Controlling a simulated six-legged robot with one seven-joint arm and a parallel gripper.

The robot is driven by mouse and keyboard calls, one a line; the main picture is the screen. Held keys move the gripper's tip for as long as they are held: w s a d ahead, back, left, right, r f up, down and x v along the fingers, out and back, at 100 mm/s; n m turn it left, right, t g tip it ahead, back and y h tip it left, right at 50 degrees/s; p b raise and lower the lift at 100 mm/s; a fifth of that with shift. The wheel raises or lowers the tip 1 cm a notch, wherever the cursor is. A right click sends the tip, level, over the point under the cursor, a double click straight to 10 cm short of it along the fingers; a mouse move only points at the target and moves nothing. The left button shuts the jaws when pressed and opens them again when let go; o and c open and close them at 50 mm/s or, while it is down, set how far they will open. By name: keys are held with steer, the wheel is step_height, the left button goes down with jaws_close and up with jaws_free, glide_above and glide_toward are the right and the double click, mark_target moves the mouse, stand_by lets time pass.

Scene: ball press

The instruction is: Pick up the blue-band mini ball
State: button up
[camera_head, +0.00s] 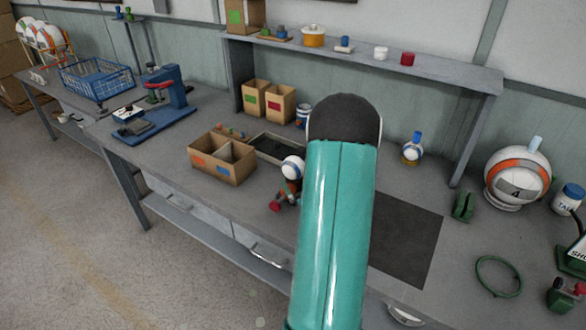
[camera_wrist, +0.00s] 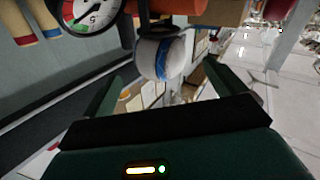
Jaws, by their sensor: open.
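A small white ball with a blue band (camera_wrist: 160,58) shows in the wrist view, ahead of my gripper and roughly between the lines of its fingers. My gripper (camera_wrist: 163,72) is open, with one finger on each side and nothing held. I cannot tell whether a finger touches the ball. My arm hides the gripper there. Another small white and blue ball (camera_head: 411,153) stands farther right on the bench.
A round gauge (camera_wrist: 90,12) and an orange part (camera_wrist: 180,6) are close to the ball in the wrist view. A divided cardboard box (camera_head: 222,160) stands to the left. A large ball (camera_head: 515,180) and a green ring (camera_head: 498,276) are at right. The dark mat (camera_head: 405,240) looks bare.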

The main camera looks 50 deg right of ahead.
mark_target(294, 167)
steer(key=shift+x, duration=3.45)
steer(key=c, duration=1)
